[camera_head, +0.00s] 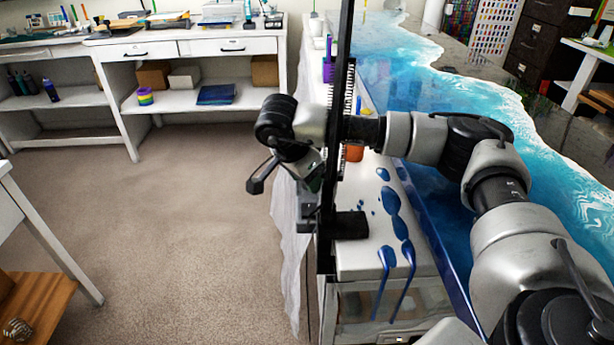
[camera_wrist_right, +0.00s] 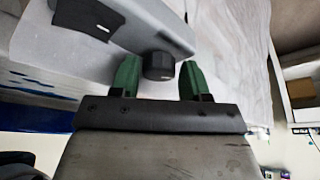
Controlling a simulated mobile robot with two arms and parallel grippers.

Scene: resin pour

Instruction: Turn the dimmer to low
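The dimmer knob (camera_wrist_right: 158,66) is a small dark ribbed cylinder on a grey housing (camera_wrist_right: 135,22) in the right wrist view. A black patch with a small white mark (camera_wrist_right: 88,18) is on the housing. My right gripper (camera_wrist_right: 160,76) has two green fingers spread apart. The knob shows between them, closer to the left finger; I cannot tell whether either touches it. In the head view my right gripper (camera_head: 309,188) is beside a tall black upright (camera_head: 327,160), and the knob is not discernible. The knob's setting is not readable. My left gripper is out of view.
A white, blue-stained bench (camera_head: 365,262) with a hanging sheet (camera_head: 290,230) stands beside the upright. A blue resin table (camera_head: 440,110) lies under my right arm. White shelves (camera_head: 200,70) line the back. The carpet (camera_head: 170,230) at left is clear.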

